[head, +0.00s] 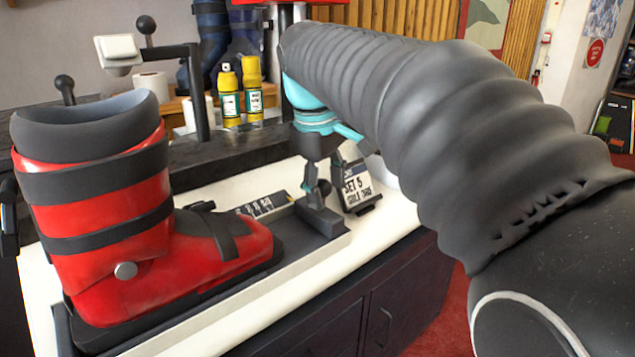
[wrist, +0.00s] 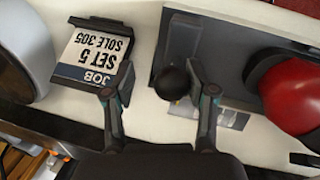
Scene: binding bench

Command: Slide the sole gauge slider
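The slider of the sole gauge is a dark block (head: 322,220) on a grey rail at the boot's toe end, with a round black knob (wrist: 172,83) on it. A red and black ski boot (head: 120,220) stands upright on the gauge; its red toe (wrist: 295,90) shows at the right of the wrist view. The scale strip (head: 265,205) lies behind the rail, its figures too small to read. My gripper (wrist: 157,88) is open, pointing down over the slider. The knob appears between its fingers, close to the right one; I see no grip on it.
A job card (head: 357,186) reading "SET 5, SOLE 305" stands just right of the slider, close to the left finger in the wrist view (wrist: 95,50). Two yellow bottles (head: 240,95) stand behind. The white bench top (head: 375,228) is bare along its front right.

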